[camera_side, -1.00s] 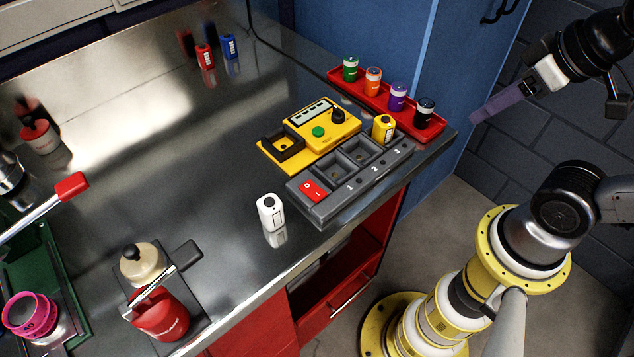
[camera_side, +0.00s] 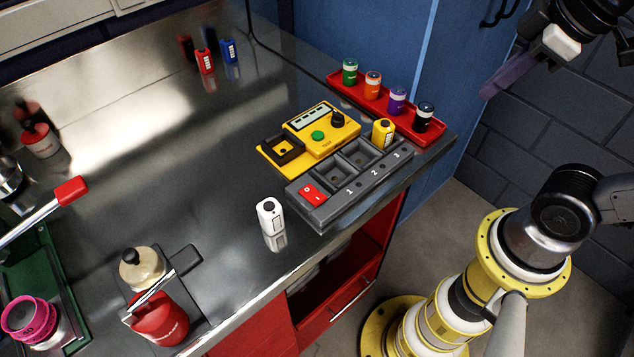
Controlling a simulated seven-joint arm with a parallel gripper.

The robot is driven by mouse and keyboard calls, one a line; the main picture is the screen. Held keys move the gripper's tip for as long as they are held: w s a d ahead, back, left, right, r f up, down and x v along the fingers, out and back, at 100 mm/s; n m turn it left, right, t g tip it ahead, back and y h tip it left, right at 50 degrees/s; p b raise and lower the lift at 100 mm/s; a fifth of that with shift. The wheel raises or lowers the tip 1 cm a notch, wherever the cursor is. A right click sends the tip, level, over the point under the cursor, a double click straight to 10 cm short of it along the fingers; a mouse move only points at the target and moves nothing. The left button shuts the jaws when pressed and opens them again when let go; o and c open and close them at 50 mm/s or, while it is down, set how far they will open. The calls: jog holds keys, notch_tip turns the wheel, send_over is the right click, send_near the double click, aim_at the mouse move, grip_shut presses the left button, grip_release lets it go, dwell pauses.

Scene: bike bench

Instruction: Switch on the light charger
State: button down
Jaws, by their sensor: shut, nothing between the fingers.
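The grey light charger (camera_side: 335,206) lies near the bench's right front edge, with bays numbered 1, 2 and 3. Its red rocker switch (camera_side: 312,194), marked 0 and I, is at its left end. A yellow light (camera_side: 383,132) stands in the bay at the far end, by number 3; the other two bays look empty. My gripper (camera_side: 487,94) is at the upper right, off the bench and well away from the charger. Its purple fingers are shut and empty.
A yellow tester (camera_side: 322,131) with a green button and black knob sits behind the charger. A red tray (camera_side: 445,134) holds several small canisters. A white light (camera_side: 269,216) stands left of the charger. Red (camera_side: 205,60) and blue (camera_side: 229,50) lights stand farther back.

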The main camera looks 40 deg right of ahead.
jog(key=w+a+r+n+g, duration=0.2)
jog(key=w+a+r+n, duration=0.2)
jog(key=w+n, duration=0.1)
jog(key=n+g, duration=0.4)
jog(key=n, duration=0.4)
send_over(319, 199)
jog(key=w, duration=0.2)
notch_tip(319, 199, down, 5)
jog(key=shift+f, duration=0.1)
jog(key=f, duration=0.4)
jog(key=s+f, duration=0.1)
jog(key=f, duration=0.9)
jog(key=shift+s, duration=0.35)
